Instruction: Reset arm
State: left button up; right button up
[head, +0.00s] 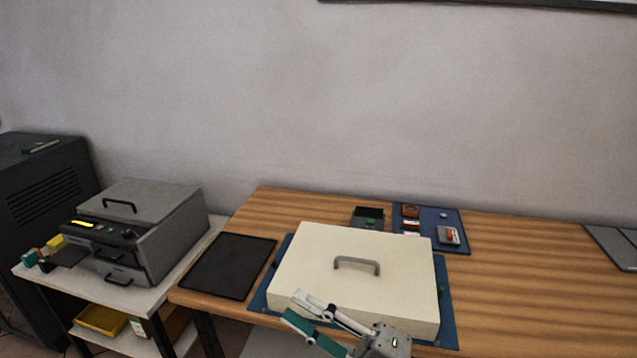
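My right gripper (291,304) comes in at the bottom centre, in front of and over the near edge of a cream box (310,262) with a grey handle. Its two fingers, one grey and one green, look spread apart, with nothing seen between them. I cannot tell whether it touches the box. My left gripper is not in view. No cable tangle can be made out.
The cream box sits on a blue mat (448,320) on the wooden table (530,290). A black tray (229,266) lies to its left; a blue board (462,246) with small parts lies behind. A grey machine (165,240) stands on a side table. The table's right part is mostly clear.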

jog(key=w+d+f+m+t+h, duration=0.1)
jog(key=d+f+m+t+h, duration=0.2)
jog(key=d+f+m+h, duration=0.4)
jog(key=w+d+f+m+t+h, duration=0.1)
jog(key=d+f+m+t+h, duration=0.35)
jog(key=f+m, duration=0.55)
jog(key=s+d+f+m+g+h, duration=0.3)
jog(key=s+d+f+m, duration=0.1)
jog(key=s+f, duration=0.3)
jog(key=s+d+f+m+g+h, duration=0.3)
jog(key=s+d+f, duration=0.4)
jog(key=f, duration=0.5)
jog(key=shift+m, duration=0.5)
jog(key=shift+w, duration=0.1)
